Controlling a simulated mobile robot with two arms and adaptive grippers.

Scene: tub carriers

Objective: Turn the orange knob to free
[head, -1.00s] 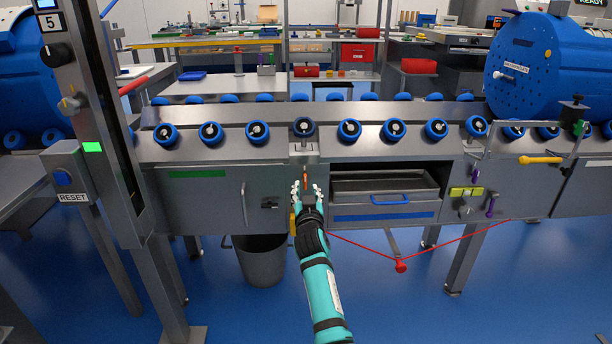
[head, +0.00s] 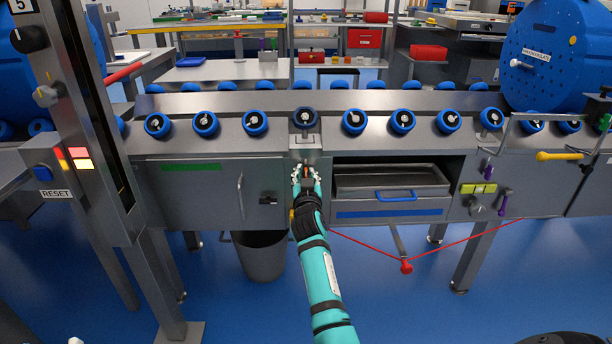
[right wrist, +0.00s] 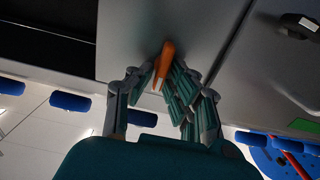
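The orange knob (right wrist: 166,60) sticks out from the grey front panel of the conveyor frame in the right wrist view. In the head view only a small bit of it (head: 304,169) shows between the fingers. My right gripper (right wrist: 163,76) has its fingertips drawn in on both sides of the knob and appears shut on it. In the head view the right gripper (head: 306,170) is at the narrow panel below the roller row. The exact contact of the fingertips is partly hidden. My left gripper is not in view.
A cabinet door with a handle (head: 240,195) lies left of the panel and a drawer (head: 430,209) right of it. A red cord with a red ball (head: 406,267) hangs below. A grey bin (head: 262,258) stands underneath. A blue drum (head: 545,55) sits at the right.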

